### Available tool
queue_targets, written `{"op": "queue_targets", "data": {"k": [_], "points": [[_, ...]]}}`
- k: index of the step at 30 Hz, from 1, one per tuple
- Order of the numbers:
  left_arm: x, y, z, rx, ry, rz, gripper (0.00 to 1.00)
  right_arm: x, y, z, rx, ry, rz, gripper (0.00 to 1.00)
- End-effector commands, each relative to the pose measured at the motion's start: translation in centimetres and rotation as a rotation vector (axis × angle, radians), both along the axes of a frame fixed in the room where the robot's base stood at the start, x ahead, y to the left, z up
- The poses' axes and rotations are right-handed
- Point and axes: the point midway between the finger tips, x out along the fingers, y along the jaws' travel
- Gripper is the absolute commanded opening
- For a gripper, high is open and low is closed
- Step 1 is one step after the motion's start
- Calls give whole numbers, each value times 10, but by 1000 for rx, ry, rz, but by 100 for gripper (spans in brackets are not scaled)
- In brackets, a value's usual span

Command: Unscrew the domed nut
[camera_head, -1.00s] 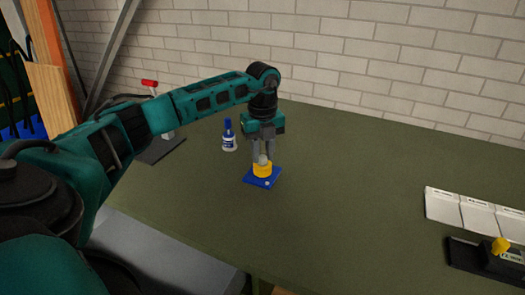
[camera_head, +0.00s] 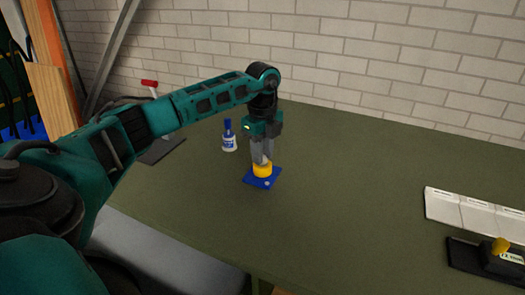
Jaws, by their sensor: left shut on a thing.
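A yellow round base (camera_head: 262,171) stands on a blue square plate (camera_head: 254,181) on the green table. In the earlier frame a pale domed nut showed on top of the yellow base. Now my left gripper (camera_head: 262,160) points down over the base, and its fingers are shut on the domed nut. The fingers hide most or all of the nut, and I cannot tell whether it has turned. My right gripper is not in view.
A small white and blue bottle (camera_head: 229,138) stands close behind and left of the plate. A red-handled tool on a dark base (camera_head: 162,150) is further left. The middle table is clear.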

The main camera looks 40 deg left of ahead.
Motion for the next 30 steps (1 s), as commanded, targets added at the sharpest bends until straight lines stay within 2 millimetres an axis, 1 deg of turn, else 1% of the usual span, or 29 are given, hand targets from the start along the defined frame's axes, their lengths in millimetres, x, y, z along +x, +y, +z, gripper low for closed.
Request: {"op": "queue_targets", "data": {"k": [2,8,24,30], "points": [[0,0,0,1,0,67,0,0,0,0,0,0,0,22],[0,0,2,1,-1,57,0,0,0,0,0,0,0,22],[0,0,20,0,-2,56,0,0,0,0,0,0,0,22],[0,0,24,0,-1,56,0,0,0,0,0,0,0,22]]}}
